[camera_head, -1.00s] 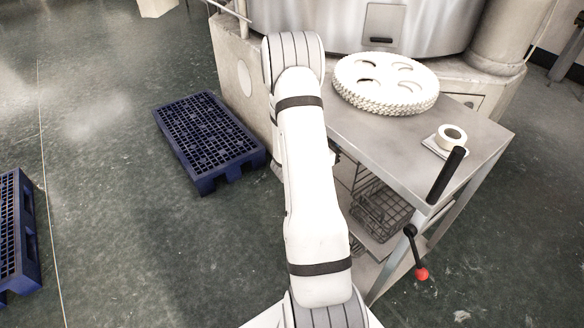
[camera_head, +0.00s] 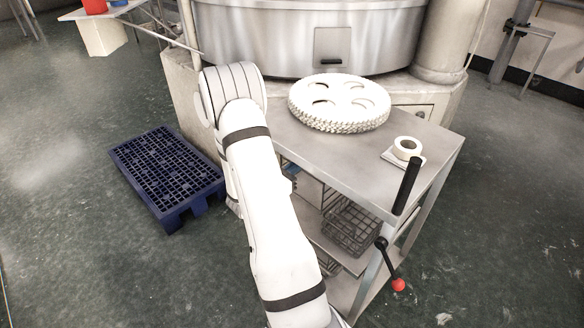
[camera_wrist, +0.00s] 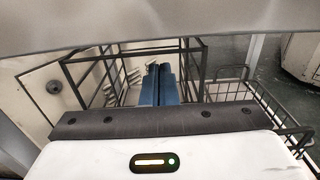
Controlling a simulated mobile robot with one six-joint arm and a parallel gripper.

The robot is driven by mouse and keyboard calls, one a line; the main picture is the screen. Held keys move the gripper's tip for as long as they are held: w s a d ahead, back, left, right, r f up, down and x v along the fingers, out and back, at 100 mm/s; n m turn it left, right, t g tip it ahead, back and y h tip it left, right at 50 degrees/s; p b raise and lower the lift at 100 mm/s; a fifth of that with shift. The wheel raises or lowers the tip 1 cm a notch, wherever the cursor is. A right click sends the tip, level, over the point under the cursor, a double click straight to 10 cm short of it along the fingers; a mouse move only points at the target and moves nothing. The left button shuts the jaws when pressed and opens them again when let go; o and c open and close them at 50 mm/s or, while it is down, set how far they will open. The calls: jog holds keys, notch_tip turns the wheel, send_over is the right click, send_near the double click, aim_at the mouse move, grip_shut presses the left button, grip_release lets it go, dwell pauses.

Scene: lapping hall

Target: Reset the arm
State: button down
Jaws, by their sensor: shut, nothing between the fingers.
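My white arm (camera_head: 262,200) reaches forward and bends down at the left side of the steel trolley table (camera_head: 310,148). In the wrist view my gripper (camera_wrist: 158,70) shows two blue fingers side by side, close together and with nothing held. They point toward a dark wire rack (camera_wrist: 190,70) below a grey edge that crosses the top of the picture. In the head view the gripper is mostly hidden by the arm and the tabletop.

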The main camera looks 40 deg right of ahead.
jog(key=a, duration=1)
jog(key=shift+s+a+p, duration=0.2)
jog(key=shift+s+p, duration=0.15)
jog(key=shift+s, duration=0.05)
jog(key=s+a+r+m+g+y+p, duration=0.35)
jog(key=s+r+m, duration=0.25)
jog(key=r, duration=0.2)
jog(key=s+a+r+m+g+y+p, duration=0.25)
jog(key=s+r+m+y+p, duration=0.2)
jog(key=r, duration=0.45)
jog(key=s+a+r+m+t+y+p, duration=0.2)
jog(key=a+r+m+t+y+p, duration=0.1)
jog(key=a+r, duration=0.4)
jog(key=s+a+r+m+t+y+p, duration=0.2)
jog(key=a+r+m+t+y+p, duration=0.2)
jog(key=a+r+y, duration=0.3)
jog(key=a+m, duration=0.1)
jog(key=a, duration=0.2)
jog(key=shift+s+a+r, duration=0.25)
jog(key=shift+s, duration=0.1)
